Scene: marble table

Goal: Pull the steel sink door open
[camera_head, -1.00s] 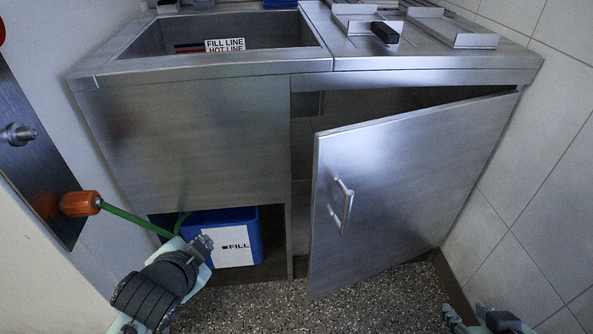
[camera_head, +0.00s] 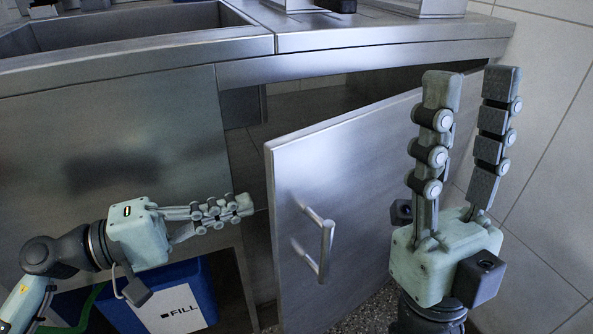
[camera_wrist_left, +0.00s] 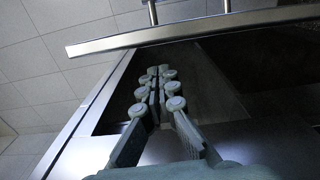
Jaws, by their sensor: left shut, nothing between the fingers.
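The steel sink door (camera_head: 350,180) is hinged at its right side and stands ajar, its left edge swung out from the cabinet. Its bar handle (camera_head: 327,250) is near the left edge. My left gripper (camera_head: 248,203) is shut and empty, left of the door's free edge, in front of the gap. My right gripper (camera_head: 472,75) is open and empty, pointing up in front of the door's right part, apart from the handle.
The steel sink basin (camera_head: 120,35) and counter (camera_head: 390,35) are above the door. A blue bin (camera_head: 205,285) labelled FILL stands low at the left, below the left arm. A tiled wall (camera_head: 550,150) bounds the right side.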

